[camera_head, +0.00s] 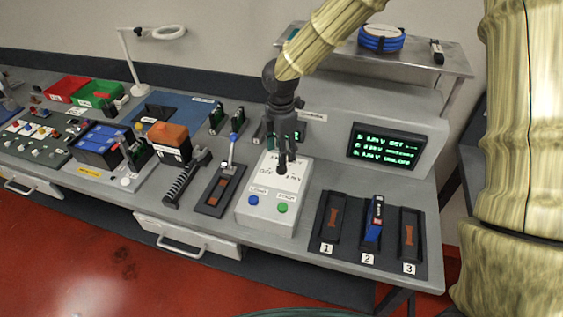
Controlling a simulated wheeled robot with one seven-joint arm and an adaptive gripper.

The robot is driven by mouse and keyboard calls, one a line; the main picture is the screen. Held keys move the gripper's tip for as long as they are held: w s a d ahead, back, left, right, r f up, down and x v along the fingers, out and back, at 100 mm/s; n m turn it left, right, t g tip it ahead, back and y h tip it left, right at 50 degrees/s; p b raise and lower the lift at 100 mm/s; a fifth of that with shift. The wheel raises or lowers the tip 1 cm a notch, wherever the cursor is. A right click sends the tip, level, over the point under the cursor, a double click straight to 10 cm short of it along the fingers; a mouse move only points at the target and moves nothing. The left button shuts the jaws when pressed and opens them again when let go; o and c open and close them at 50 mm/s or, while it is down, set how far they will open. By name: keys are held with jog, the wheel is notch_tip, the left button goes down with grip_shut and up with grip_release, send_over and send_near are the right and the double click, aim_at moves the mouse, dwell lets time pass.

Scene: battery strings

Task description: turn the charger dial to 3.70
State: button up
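The charger (266,212) is a pale box on the bench with printed marks on its sloped top, a blue button (253,200) and a green button (282,208). My gripper (283,168) points down over the upper part of this top, at the printed scale. Its dark fingers look close together and touch or nearly touch the top. The dial is mostly or fully hidden by them, so I cannot read its setting or tell whether it is held. A small green-lit display (299,133) behind the gripper is partly covered.
A black screen (387,146) with green text stands behind right. Numbered slots 1 to 3 (346,262) lie right of the charger; a blue cell (374,220) sits in slot 2. A lever fixture (211,203) and an orange-topped device (168,138) stand to the left.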

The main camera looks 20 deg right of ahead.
aim_at(282, 168)
jog(key=shift+s+f+p, duration=0.15)
jog(key=shift+f+p, duration=0.55)
jog(key=shift+f, duration=2.4)
jog(key=c, duration=1.1)
jog(key=shift+o, duration=0.2)
